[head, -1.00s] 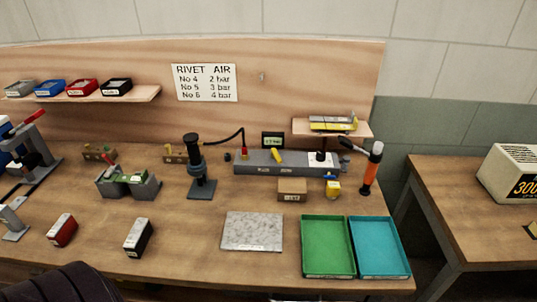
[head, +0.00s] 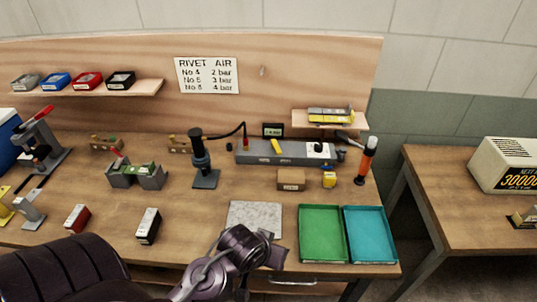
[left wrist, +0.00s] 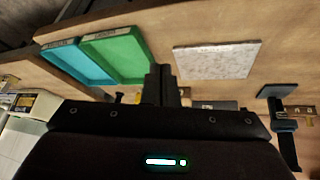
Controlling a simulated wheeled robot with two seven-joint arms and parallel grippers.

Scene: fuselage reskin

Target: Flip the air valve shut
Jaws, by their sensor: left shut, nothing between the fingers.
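A long grey air unit (head: 300,153) stands at the back of the bench in the head view. A yellow lever (head: 277,146) sits tilted on its top; it looks like the air valve. A small gauge display (head: 272,130) is behind it, and a black hose (head: 228,132) arches to its left end. My left gripper (head: 272,250) is over the front of the bench, by the near edge of the speckled plate, well short of the lever. Its fingers (left wrist: 162,85) are together and empty in the left wrist view. My right gripper is out of view.
A speckled plate (head: 254,217), green tray (head: 322,234) and teal tray (head: 370,236) lie at the front. A black upright tool (head: 203,165), a cardboard box (head: 291,179) and an orange-handled tool (head: 366,160) stand around the air unit. A shelf (head: 330,124) overhangs its right end.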

